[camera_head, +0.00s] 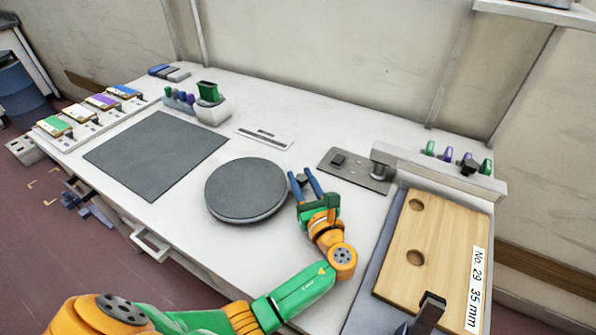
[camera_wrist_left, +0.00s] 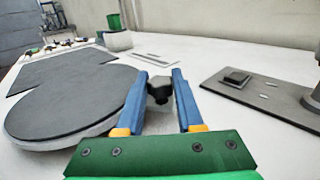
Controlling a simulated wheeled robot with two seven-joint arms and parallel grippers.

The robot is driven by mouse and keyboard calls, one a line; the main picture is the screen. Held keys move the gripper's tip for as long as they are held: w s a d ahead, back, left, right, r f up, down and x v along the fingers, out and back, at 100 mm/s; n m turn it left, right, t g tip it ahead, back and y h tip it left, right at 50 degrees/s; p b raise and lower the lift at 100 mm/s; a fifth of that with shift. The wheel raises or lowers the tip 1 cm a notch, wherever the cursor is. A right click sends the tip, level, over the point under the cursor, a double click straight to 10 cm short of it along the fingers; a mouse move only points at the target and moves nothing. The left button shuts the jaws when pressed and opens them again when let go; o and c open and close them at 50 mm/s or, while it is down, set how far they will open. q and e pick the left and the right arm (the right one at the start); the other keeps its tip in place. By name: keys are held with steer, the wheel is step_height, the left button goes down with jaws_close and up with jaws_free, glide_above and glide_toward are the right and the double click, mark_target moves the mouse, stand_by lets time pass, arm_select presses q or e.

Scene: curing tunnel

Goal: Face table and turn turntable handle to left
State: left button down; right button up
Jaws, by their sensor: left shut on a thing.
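The turntable (camera_head: 245,188) is a dark grey round disc with a light rim on the white table. It also shows at the left of the left wrist view (camera_wrist_left: 70,100). My left gripper (camera_head: 301,174) is just right of the disc, its two blue fingers reaching away from me. In the left wrist view a black knob-like handle (camera_wrist_left: 160,90) sits between the blue fingers (camera_wrist_left: 159,76), and the gripper is shut on it. In the head view the fingers mostly hide the handle.
A dark square mat (camera_head: 157,153) lies left of the turntable. A grey plate with a post (camera_head: 352,173) is right of my gripper. A wooden board with holes (camera_head: 430,245) is at the right. A white holder (camera_head: 212,112) with a green block stands behind.

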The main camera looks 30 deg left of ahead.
arm_select(q)
steer(key=shift+f, duration=0.1)
stand_by(0.3)
steer(key=c, duration=0.5)
jaws_free()
steer(key=shift+c, duration=0.2)
